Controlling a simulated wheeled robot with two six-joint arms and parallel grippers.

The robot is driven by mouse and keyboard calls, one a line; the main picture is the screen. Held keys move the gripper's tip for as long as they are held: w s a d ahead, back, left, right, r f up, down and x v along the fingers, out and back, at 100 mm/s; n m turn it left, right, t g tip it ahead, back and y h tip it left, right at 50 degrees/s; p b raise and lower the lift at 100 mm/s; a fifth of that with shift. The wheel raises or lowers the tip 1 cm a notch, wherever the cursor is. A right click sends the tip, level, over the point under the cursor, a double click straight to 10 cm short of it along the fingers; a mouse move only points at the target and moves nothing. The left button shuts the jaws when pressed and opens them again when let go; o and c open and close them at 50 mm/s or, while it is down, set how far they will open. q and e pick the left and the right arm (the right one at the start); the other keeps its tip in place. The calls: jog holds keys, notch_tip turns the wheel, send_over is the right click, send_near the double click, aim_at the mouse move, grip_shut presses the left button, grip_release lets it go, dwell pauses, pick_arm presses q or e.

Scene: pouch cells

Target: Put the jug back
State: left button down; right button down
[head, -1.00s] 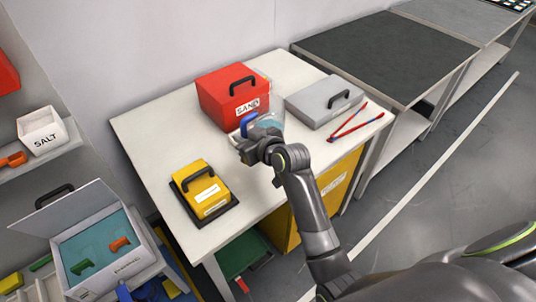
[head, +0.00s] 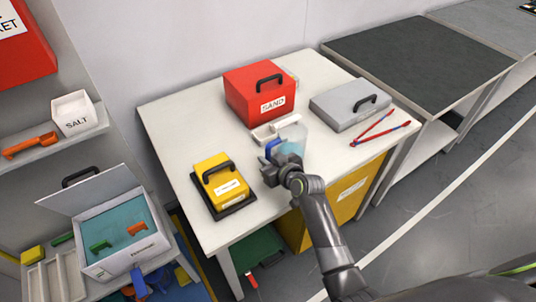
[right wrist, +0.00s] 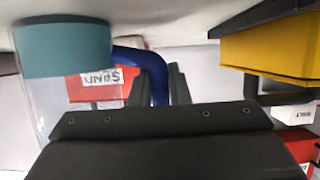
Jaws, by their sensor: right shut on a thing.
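The jug (head: 293,139) is clear, with teal contents low in it and a blue handle (head: 272,148). It is upright over the front part of the white table (head: 185,130), in front of the red SAND box. My right gripper (head: 275,163) is shut on the blue handle, at the jug's left side. The right wrist view, which is upside down, shows the jug (right wrist: 62,50) and its handle (right wrist: 155,72) between my dark fingers (right wrist: 172,86). Whether the jug touches the table is unclear. My left gripper is not in view.
A small white tray (head: 268,135) lies between the jug and the red SAND box (head: 240,98). A grey case (head: 335,105) and red-handled pliers (head: 380,130) are on the right. A yellow box (head: 212,173) on a dark base stands left. Table is clear at front right.

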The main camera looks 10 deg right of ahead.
jog(key=shift+r, duration=0.15)
jog(key=c, duration=1.4)
grip_release()
jog(key=shift+s, duration=0.1)
jog(key=shift+o, duration=0.2)
jog(key=v, duration=1.2)
jog(key=shift+b, duration=0.35)
